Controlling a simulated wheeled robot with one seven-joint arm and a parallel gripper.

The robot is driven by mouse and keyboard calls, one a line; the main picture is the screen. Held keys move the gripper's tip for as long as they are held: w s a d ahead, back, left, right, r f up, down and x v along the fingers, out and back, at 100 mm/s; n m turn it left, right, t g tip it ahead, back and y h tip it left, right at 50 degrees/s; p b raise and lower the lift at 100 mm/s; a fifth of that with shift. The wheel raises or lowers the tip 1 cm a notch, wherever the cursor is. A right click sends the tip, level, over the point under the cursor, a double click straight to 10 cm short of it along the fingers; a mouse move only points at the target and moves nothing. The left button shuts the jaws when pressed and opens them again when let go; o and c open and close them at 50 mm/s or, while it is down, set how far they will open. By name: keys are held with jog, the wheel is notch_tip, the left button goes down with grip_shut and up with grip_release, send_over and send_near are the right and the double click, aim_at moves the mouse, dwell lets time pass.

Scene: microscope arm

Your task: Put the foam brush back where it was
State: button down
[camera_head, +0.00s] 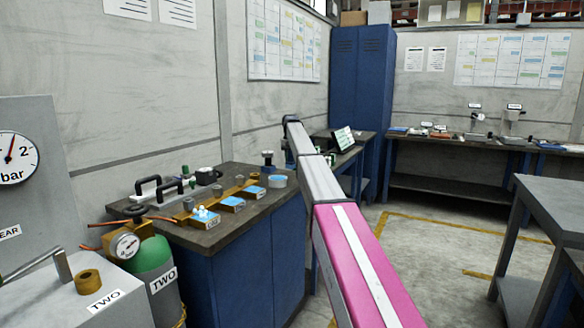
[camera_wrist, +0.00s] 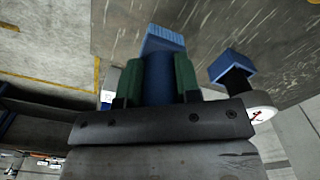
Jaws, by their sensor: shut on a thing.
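In the wrist view my gripper (camera_wrist: 156,78) is shut, its two green-padded fingers on either side of a dark blue piece. A lighter blue block-shaped end shows beyond the fingertips; I take this held piece to be the foam brush (camera_wrist: 163,42). Its lower part is hidden by the gripper body. A second blue block on a black stem (camera_wrist: 232,68) stands apart, to the right of the fingers. In the head view my arm reaches toward the far end of the left workbench (camera_head: 215,238); the gripper and brush cannot be made out there.
The left bench holds black-handled tools (camera_head: 165,187) and a row of brass-coloured blocks with blue-topped pieces (camera_head: 232,203). A gauge on a green cylinder (camera_head: 150,265) stands in front. A grey table (camera_head: 555,205) is at right, with open floor between.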

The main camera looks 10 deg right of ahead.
aim_at(292, 165)
jog(key=shift+w+d+f, duration=0.25)
jog(key=shift+d, duration=0.15)
jog(key=shift+f, duration=2)
jog(key=shift+f, duration=0.15)
jog(key=c, duration=0.8)
grip_release()
notch_tip(292, 165, up, 12)
jog(key=shift+r, duration=0.15)
